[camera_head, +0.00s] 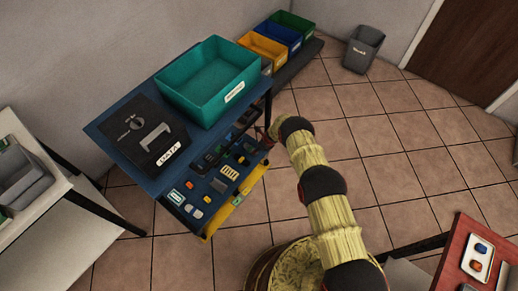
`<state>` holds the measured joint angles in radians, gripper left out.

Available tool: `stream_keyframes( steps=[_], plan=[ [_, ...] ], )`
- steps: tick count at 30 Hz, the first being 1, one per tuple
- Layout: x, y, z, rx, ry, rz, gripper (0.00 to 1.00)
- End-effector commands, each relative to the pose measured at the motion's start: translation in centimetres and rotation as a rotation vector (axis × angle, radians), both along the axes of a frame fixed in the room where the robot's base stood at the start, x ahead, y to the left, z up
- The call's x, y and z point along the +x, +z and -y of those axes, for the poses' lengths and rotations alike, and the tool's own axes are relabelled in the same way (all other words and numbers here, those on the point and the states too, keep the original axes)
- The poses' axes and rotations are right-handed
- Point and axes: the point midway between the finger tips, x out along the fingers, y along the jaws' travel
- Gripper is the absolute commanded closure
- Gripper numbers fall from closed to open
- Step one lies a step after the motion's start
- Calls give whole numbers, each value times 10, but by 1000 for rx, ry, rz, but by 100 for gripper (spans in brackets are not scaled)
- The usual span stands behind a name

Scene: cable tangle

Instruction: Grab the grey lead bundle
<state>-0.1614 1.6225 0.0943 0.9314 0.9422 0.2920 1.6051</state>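I cannot make out a grey lead bundle for certain in the head view. My arm (324,198), pale yellow with dark joints, reaches up from the bottom. Its far end bends left at the right side of a blue-topped trolley (102,124), beside the gap between its top and lower shelf. My gripper's fingers are too small and dark there to tell apart, so I cannot see whether they are open or hold anything. The lower shelf bears several small dark, yellow, white and orange items.
A red table (454,262) is at lower right. Tiled floor lies open between.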

Motion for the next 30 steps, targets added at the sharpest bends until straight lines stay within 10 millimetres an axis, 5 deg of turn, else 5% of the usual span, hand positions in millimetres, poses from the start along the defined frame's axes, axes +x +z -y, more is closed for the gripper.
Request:
stream_keyframes(
  steps=[15,30],
  plan=[
    [16,-64,-18,0,2,0,48],
    [20,-70,-21,-1,2,1,49]
  ],
)
